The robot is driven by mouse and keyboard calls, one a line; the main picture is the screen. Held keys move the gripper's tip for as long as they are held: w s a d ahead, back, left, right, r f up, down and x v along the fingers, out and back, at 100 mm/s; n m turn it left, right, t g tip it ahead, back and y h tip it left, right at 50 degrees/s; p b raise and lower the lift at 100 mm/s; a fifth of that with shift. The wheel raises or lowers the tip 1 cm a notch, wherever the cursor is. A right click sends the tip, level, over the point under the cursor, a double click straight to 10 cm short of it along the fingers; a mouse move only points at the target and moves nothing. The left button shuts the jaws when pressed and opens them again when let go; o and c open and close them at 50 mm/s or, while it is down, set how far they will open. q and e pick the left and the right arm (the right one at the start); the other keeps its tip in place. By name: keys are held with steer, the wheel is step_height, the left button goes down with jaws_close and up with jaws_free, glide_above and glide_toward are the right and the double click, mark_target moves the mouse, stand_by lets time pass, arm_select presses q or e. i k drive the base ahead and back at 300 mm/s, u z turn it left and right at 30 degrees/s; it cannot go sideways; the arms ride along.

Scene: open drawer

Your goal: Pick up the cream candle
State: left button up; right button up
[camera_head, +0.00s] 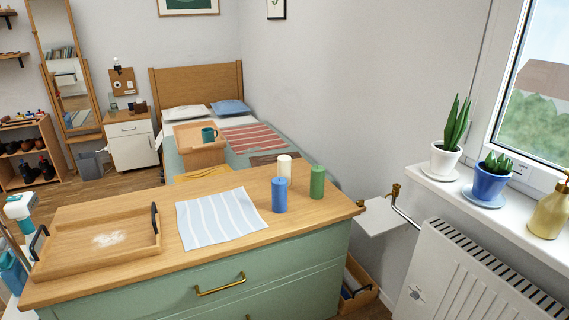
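The cream candle (284,166) stands upright near the back right of the wooden top of the green dresser (128,268). A blue candle (279,197) stands in front of it and hides its lower part. A green candle (317,182) stands to its right, a little apart. Neither of my grippers shows in the head view.
A striped cloth (222,218) lies flat left of the candles. A wooden tray (85,247) with black handles is on the dresser's left end. The dresser top right of the green candle is clear. A radiator (470,280) and windowsill with potted plants are at right.

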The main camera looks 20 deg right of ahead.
mark_target(283, 162)
steer(key=z, duration=1.7)
steer(key=i, duration=1.7)
steer(key=u, duration=1.45)
